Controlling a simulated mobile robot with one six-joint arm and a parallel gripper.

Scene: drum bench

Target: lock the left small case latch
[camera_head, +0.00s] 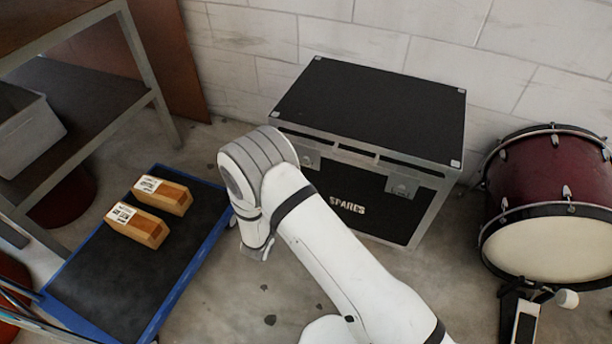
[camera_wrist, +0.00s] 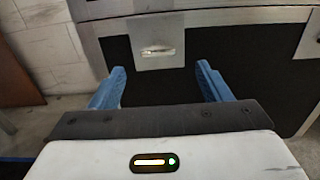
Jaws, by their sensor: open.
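The black case marked SPARES (camera_head: 345,205) stands against the wall with its lid (camera_head: 370,105) down. The left latch (camera_head: 310,158) is on its front near the upper edge, partly hidden by my arm in the head view. In the wrist view the latch plate (camera_wrist: 157,42) is ahead, with a small pale tab lying sideways; I cannot tell whether it is locked. The right latch (camera_head: 402,187) shows in the head view. My gripper (camera_wrist: 160,70) is open and empty, its blue fingers either side of and below the latch plate, apparently not touching it.
A red drum (camera_head: 550,205) with a pedal (camera_head: 525,315) stands right of the case. A blue-edged platform (camera_head: 90,290) with two wooden blocks (camera_head: 150,212) is on the left, beside a metal shelf (camera_head: 150,75). Bare floor lies in front of the case.

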